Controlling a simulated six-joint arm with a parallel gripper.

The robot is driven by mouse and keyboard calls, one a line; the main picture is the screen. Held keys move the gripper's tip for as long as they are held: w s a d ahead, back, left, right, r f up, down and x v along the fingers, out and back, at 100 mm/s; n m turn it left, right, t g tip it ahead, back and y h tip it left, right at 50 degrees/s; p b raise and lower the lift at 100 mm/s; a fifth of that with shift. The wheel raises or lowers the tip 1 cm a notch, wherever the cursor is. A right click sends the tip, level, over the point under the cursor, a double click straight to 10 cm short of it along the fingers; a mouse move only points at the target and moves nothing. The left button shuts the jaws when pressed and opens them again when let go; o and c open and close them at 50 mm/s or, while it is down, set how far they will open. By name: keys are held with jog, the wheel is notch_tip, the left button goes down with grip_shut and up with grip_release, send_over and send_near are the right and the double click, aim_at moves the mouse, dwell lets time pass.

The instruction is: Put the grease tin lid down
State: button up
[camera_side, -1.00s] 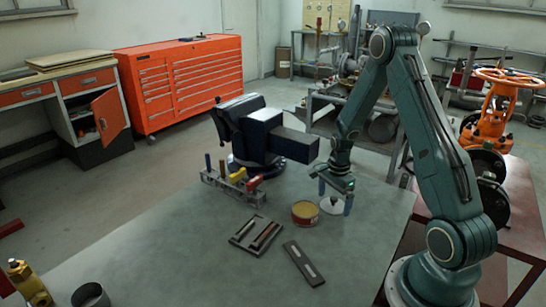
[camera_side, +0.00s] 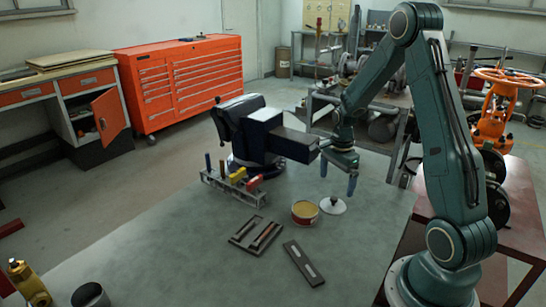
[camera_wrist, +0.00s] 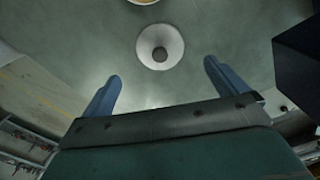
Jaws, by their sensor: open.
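The grease tin lid (camera_side: 333,206) is a pale round disc with a dark knob. It lies flat on the grey-green table just right of the open grease tin (camera_side: 304,213), which shows yellowish contents. My gripper (camera_side: 338,178) is open and empty, above the lid and clear of it. In the wrist view the lid (camera_wrist: 160,46) lies beyond my two blue fingertips (camera_wrist: 160,70), with nothing between them. Part of the tin's rim (camera_wrist: 143,1) shows at the top edge of that view.
A dark vise (camera_side: 262,135) stands close to the left of my gripper. A rack of coloured-handled tools (camera_side: 234,185) is left of the tin. A tray (camera_side: 255,234) and a dark flat plate (camera_side: 303,263) lie in front. The table's front left is mostly bare.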

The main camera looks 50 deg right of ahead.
aim_at(333, 198)
jog(key=shift+r, duration=2.3)
jog(key=s+a+r+n+t+h, duration=0.1)
jog(key=s+a+r+n+t, duration=0.1)
jog(key=a+r+n, duration=1)
jog(key=s+a+r+n+t, duration=0.1)
jog(key=s+a+r+n, duration=0.2)
jog(key=s+a+n, duration=0.2)
jog(key=s+a+r+n+t+y, duration=0.1)
jog(key=s+a+r+n+t, duration=0.1)
jog(key=s+a+n, duration=0.3)
jog(key=s+a+r, duration=0.1)
jog(key=s+a, duration=0.1)
jog(key=a, duration=0.1)
jog(key=shift+r+n+t, duration=0.3)
